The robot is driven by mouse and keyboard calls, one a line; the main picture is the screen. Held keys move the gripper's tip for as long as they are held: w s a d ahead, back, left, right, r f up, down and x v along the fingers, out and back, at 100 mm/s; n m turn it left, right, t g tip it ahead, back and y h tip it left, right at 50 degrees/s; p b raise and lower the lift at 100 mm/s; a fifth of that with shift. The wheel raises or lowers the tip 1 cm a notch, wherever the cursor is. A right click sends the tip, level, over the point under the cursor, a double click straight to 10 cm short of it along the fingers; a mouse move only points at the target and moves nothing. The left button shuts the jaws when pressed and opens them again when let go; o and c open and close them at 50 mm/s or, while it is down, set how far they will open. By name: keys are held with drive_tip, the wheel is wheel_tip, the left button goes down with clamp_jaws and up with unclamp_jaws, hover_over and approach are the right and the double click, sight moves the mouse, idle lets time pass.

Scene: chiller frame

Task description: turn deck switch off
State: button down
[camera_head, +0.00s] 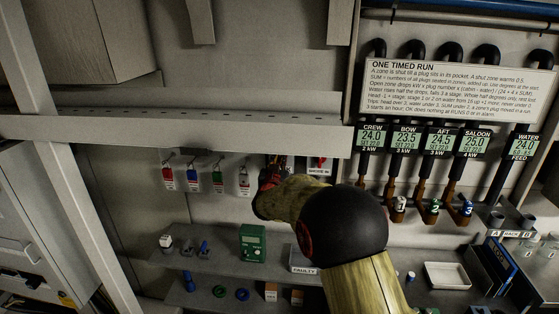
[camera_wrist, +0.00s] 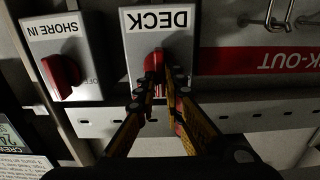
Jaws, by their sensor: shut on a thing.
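In the wrist view the deck switch is a pale box (camera_wrist: 185,45) with a DECK label, upside down in this view, and a red handle (camera_wrist: 153,62). My gripper (camera_wrist: 158,86) reaches up to it, its two fingers closed around the lower part of the handle. The fingers hide that part and any position marks near it. In the head view my gripper (camera_head: 271,177) is at the wall below the pale rail. My wrist and arm hide most of it, and I cannot make out the deck switch there.
A SHORE IN switch (camera_wrist: 62,60) with a red handle sits beside the deck switch. Several coloured tags (camera_head: 218,178) hang left of my gripper. Below are a shelf with a green meter (camera_head: 252,243) and a white tray (camera_head: 447,275). Zone displays (camera_head: 440,140) and hoses stand right.

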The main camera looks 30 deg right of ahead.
drive_tip(key=shift+n+p, duration=0.3)
drive_tip(key=shift+p, duration=0.05)
drive_tip(key=shift+w+a+f+n+p, duration=0.15)
drive_tip(key=shift+n+p, duration=1.55)
drive_tip(key=shift+n, duration=1.2)
drive_tip(key=shift+a+f+n+p, duration=0.15)
drive_tip(key=shift+n+p, duration=1.6)
drive_tip(key=shift+n, duration=1.15)
drive_tip(key=shift+w+a+f+n+p, duration=0.15)
drive_tip(key=shift+n+p, duration=1.55)
drive_tip(key=shift+n, duration=1.2)
drive_tip(key=shift+s, duration=0.1)
drive_tip(key=c, duration=1.9)
unclamp_jaws()
